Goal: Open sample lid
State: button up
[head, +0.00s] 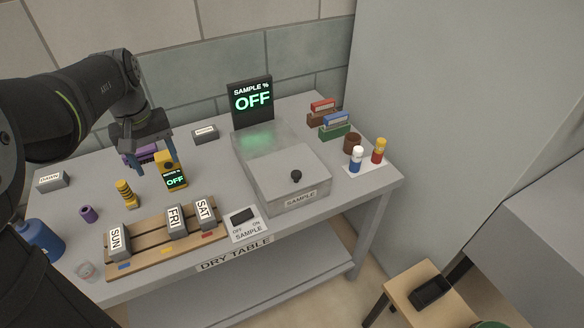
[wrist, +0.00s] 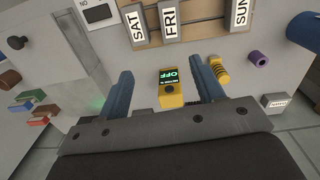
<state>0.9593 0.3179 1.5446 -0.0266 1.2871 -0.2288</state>
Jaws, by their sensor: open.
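The grey sample box (head: 288,180) stands on the right half of the table, with a flat lid and a black knob (head: 296,176) near its front edge. The lid looks closed. The knob also shows at the far left of the wrist view (wrist: 18,43). The black display (head: 252,97) behind the box reads "SAMPLE % OFF". My gripper (head: 153,172) is open and empty, pointing down over the table's left half, well left of the box. A yellow meter (wrist: 172,88) reading OFF appears between its fingers in the wrist view, not gripped.
A wooden rack (head: 150,245) with SUN, FRI and SAT blocks lies along the front edge. A sample switch (head: 243,218) sits left of the box. Coloured blocks (head: 335,125) and small bottles (head: 357,158) stand right of it. A grey wall rises beyond the table's right side.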

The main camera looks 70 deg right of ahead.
aim_at(296, 173)
jog(key=s+d+n, duration=0.1)
jog(key=s+d, duration=0.1)
jog(key=d, duration=0.1)
jog(key=s+d+r+n+g, duration=0.1)
jog(key=s+d, duration=0.2)
jog(key=s+d+n, duration=0.1)
jog(key=s+d, duration=0.1)
jog(key=d, duration=0.2)
jog(key=shift+s+r+n+g, duration=0.2)
jog(key=shift+s+n+g, duration=0.15)
jog(key=shift+n+g, duration=0.05)
jog(key=shift+c, duration=1)
jog(key=s+d+r+n+g, duration=0.2)
jog(key=s+d+n, duration=0.2)
jog(key=s+d, duration=0.65)
jog(key=x, duration=0.6)
jog(key=a+x, duration=0.1)
jog(key=x, duration=0.4)
jog(key=s+a+x, duration=0.1)
jog(key=x, duration=0.5)
jog(key=shift+s+a+f, duration=0.1)
jog(key=shift+s+a, duration=0.1)
grip_shut()
